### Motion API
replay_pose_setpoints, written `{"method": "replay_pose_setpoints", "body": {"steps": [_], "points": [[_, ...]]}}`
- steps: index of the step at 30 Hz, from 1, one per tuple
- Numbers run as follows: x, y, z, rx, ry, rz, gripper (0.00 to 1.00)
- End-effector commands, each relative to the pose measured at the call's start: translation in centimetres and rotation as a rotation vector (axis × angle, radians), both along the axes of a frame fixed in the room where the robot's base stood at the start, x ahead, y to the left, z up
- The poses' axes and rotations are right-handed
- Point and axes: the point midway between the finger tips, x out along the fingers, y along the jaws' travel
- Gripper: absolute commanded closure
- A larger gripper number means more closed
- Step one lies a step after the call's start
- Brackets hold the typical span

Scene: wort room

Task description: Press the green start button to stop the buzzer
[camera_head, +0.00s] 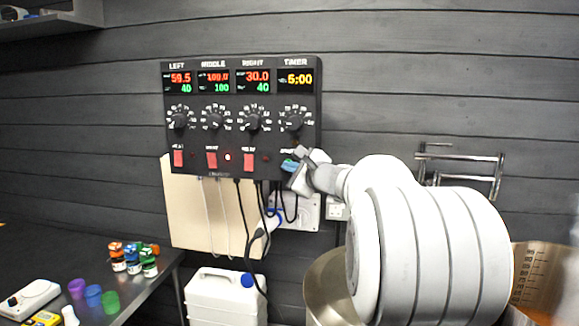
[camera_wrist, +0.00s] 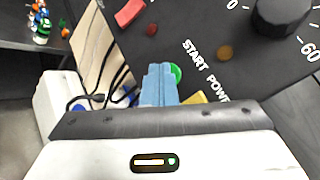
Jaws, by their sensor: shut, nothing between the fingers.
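The black control panel (camera_head: 240,148) hangs on the wall, with LEFT, MIDDLE, RIGHT and TIMER displays and a row of knobs. My gripper (camera_head: 289,165) is at the panel's lower right corner, below the TIMER knob (camera_head: 293,121). In the wrist view my gripper's blue fingertips (camera_wrist: 160,75) are shut together and empty. The green start button (camera_wrist: 177,73) shows just right of the fingertips, partly hidden by them, near the START label (camera_wrist: 195,54). I cannot tell whether the fingertips touch it. The button is hidden in the head view.
Red rocker switches (camera_head: 211,160) line the panel's lower edge, and black cables (camera_head: 242,215) hang beneath. A white canister (camera_head: 222,295) stands below. A steel pot (camera_head: 325,285) is at right. The dark table (camera_head: 50,260) at left holds coloured cups and small jars.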

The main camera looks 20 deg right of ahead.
Motion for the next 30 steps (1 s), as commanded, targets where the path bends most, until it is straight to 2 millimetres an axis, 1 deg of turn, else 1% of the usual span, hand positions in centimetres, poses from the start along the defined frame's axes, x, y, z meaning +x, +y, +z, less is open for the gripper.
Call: {"method": "replay_pose_setpoints", "body": {"steps": [9, 19, 30], "points": [[-0.1, 0.0, 0.0, 0.0, 0.0, 0.0, 1.0], [-1.2, 0.9, -0.2, -0.002, 0.0, 0.0, 1.0], [-1.5, 1.1, -0.1, -0.001, 0.0, 0.0, 1.0]]}}
